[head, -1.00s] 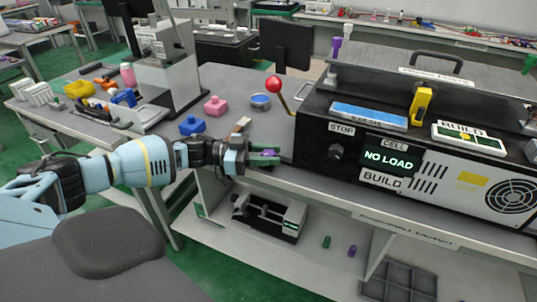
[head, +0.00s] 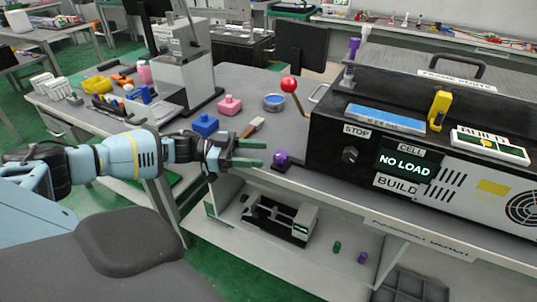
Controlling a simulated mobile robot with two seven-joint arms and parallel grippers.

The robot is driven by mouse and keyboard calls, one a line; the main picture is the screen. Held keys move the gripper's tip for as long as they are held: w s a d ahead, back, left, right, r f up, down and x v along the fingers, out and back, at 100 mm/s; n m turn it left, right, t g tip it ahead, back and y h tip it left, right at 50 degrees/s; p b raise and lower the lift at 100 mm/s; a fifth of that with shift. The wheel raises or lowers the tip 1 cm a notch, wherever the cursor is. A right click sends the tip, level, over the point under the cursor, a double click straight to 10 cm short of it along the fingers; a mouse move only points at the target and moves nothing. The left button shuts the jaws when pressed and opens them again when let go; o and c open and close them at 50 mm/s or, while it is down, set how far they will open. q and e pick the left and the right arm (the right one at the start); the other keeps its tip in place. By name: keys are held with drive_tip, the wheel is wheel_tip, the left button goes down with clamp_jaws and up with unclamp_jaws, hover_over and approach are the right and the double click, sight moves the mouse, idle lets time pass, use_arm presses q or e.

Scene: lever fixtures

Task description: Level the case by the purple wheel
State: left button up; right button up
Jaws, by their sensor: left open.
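The black case (head: 335,185) stands at the right of the bench, with a lit panel reading "NO LOAD". I cannot tell from this view whether it is level. The purple wheel (head: 281,156) is a small round knob on a dark foot at the case's front left corner. A second purple knob (head: 354,46) stands at the case's back left corner. My left gripper (head: 260,153) is open and empty. Its green fingers point right at the front purple wheel, with their tips just left of it and seemingly apart from it. My right gripper is out of view.
A red-ball lever (head: 289,85) rises at the case's left side. A lower shelf (head: 285,255) lies below.

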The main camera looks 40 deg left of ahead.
use_arm(q)
drive_tip(key=shift+s+a, duration=0.2)
drive_tip(key=shift+a, duration=0.15)
drive_tip(key=shift+d+r, duration=0.35)
drive_tip(key=d+r+n+t+p, duration=0.1)
drive_tip(key=d+r+n+t, duration=0.1)
drive_tip(key=d+r+t, duration=0.35)
drive_tip(key=n+t+y+p, duration=0.3)
drive_tip(key=n+y, duration=0.7)
drive_tip(key=y, duration=0.6)
approach(276, 161)
drive_tip(key=shift+g, duration=0.25)
drive_tip(key=w, duration=0.4)
drive_tip(key=shift+r, duration=0.35)
drive_tip(key=shift+w+a+b, duration=0.15)
drive_tip(key=shift+w+b, duration=0.1)
drive_tip(key=shift+w, duration=1.7)
drive_tip(key=shift+w+a+b, duration=0.1)
drive_tip(key=shift+w+b, duration=0.15)
drive_tip(key=shift+w, duration=1.75)
